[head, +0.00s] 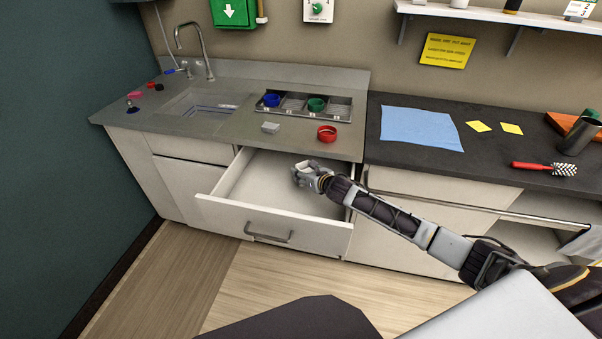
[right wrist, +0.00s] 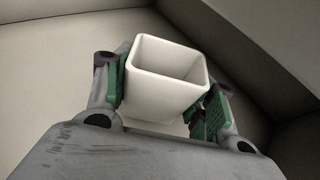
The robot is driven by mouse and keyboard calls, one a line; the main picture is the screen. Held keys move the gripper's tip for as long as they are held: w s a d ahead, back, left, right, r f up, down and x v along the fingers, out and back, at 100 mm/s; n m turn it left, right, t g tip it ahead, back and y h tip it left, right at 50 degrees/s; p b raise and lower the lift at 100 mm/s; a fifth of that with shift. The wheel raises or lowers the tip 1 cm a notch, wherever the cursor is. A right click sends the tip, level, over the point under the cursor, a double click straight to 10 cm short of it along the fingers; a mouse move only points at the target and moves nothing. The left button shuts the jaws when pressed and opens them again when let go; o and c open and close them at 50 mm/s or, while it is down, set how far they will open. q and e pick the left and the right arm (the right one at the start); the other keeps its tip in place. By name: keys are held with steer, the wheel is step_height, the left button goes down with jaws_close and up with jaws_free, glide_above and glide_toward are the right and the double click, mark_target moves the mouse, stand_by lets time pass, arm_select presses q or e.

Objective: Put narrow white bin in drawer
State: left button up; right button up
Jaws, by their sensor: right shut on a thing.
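The narrow white bin (right wrist: 165,85) is an open-topped square container, held between the green pads of my right gripper (right wrist: 165,97) in the right wrist view. In the head view my right gripper (head: 304,174) is over the open drawer (head: 273,219), inside its right part. The bin is small there and mostly hidden by the fingers. The drawer is pulled out below the counter, with a grey handle on its front. I cannot tell whether the bin touches the drawer floor. My left gripper is not in view.
Above the drawer, the counter holds a red ring (head: 327,133), a grey block (head: 270,127) and a divided tray (head: 340,110) with blue and green rings. A sink (head: 205,104) is at left. The drawer's left part looks empty. A dark counter (head: 390,165) stands at right.

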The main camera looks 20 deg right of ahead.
steer(key=shift+x, duration=0.75)
steer(key=shift+w+f, duration=0.25)
steer(key=shift+f, duration=0.15)
steer(key=shift+w+a+f, duration=0.1)
steer(key=shift+w+f, duration=0.25)
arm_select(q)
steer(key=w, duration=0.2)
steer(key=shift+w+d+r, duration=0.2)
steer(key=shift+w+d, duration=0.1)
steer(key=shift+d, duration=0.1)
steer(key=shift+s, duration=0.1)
arm_select(e)
steer(key=shift+f+b, duration=0.1)
steer(key=shift+b, duration=0.2)
steer(key=o, duration=1)
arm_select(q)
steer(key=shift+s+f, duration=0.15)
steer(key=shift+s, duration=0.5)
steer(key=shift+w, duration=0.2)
